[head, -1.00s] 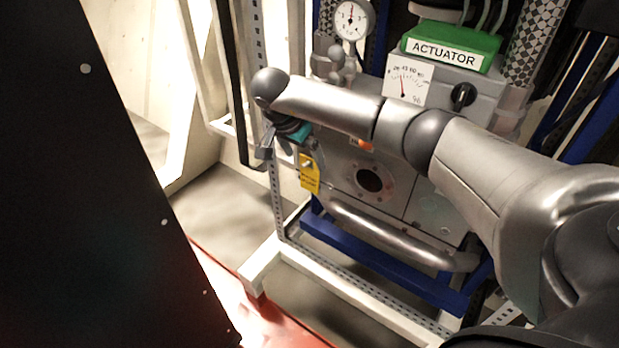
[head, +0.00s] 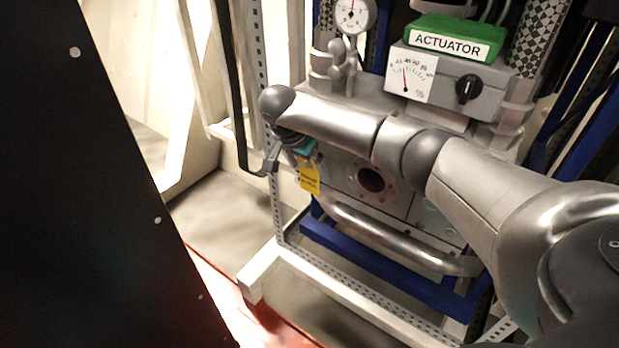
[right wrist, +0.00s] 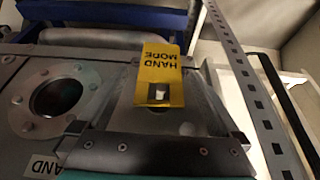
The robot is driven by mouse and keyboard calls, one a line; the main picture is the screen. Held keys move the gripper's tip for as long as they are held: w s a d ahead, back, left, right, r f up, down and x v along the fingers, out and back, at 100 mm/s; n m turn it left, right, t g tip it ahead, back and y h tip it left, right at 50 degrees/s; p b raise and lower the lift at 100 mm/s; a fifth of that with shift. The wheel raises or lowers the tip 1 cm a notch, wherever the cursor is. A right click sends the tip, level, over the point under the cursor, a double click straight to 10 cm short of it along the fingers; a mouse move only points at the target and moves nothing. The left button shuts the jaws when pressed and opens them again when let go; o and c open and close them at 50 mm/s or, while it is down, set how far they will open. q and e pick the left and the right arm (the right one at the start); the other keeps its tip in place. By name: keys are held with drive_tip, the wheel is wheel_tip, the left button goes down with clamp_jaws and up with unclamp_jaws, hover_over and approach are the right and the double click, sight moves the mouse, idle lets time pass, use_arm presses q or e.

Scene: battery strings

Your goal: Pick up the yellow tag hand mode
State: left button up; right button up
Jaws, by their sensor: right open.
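The yellow tag (head: 309,179) hangs at the front of the grey actuator housing, just below my right gripper (head: 288,160). In the right wrist view the tag (right wrist: 160,70) is upside down and its print reads HAND MODE. A small light-coloured piece shows in a square dark opening at its lower part. My right gripper (right wrist: 157,145) is open and empty, its jaws spread across the bottom of that view with the tag ahead between them. The tag's upper part is partly hidden by the gripper in the head view. My left gripper is not in view.
A round flanged port (head: 370,179) and a curved metal pipe (head: 395,238) lie right of the tag. A perforated upright post (head: 277,205) stands close on its left. The green ACTUATOR box (head: 450,38) is above. A black panel (head: 80,200) fills the left side.

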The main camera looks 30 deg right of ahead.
drive_tip(key=c, duration=1.3)
